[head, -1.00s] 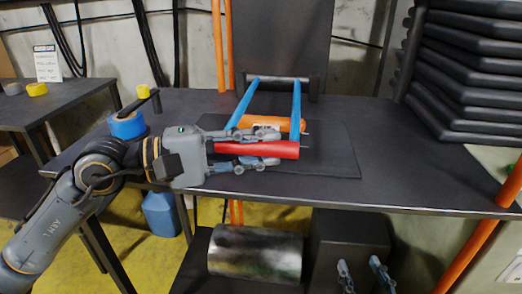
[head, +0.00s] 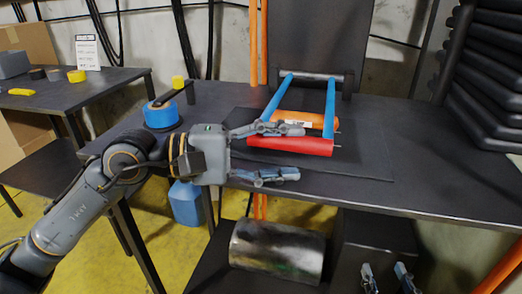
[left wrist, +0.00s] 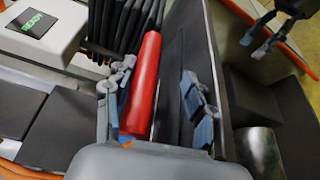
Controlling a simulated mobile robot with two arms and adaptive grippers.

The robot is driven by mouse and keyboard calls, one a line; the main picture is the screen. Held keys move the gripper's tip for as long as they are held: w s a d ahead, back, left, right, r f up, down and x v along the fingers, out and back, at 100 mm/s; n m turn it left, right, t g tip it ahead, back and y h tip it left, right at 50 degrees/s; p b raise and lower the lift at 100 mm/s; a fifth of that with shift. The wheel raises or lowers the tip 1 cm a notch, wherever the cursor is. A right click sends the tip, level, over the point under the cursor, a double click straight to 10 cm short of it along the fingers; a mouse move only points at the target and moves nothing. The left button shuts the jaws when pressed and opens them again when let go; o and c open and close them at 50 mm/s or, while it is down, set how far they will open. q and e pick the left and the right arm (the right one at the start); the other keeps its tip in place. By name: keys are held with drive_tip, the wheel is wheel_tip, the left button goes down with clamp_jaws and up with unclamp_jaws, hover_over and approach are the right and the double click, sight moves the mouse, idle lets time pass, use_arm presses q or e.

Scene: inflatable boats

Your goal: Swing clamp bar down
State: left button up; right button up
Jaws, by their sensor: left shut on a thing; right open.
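The clamp bar has two blue arms (head: 330,110) hinged to a grey cross rod at the back and a red grip (head: 290,146) across its front. It reaches forward over an orange cylinder (head: 300,121) with a white label. My left gripper (head: 280,151) has its fingers spread, one above and one below the grip in the head view. In the left wrist view the red grip (left wrist: 146,85) lies by the left finger, with a clear gap to the right finger. My right gripper (head: 386,278) is open and empty, low at the bottom edge.
A dark mat (head: 355,175) lies under the clamp on the dark workbench (head: 430,185). A stack of black tubes (head: 490,90) is at right. A metal cylinder (head: 277,250) lies below the bench.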

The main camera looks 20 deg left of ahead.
use_arm(q)
drive_tip(key=v, duration=0.4)
drive_tip(key=shift+s+a+f, duration=0.2)
drive_tip(key=shift+a+f, duration=0.05)
drive_tip(key=shift+a, duration=0.1)
drive_tip(key=shift+v, duration=1)
drive_tip(key=shift+r, duration=0.2)
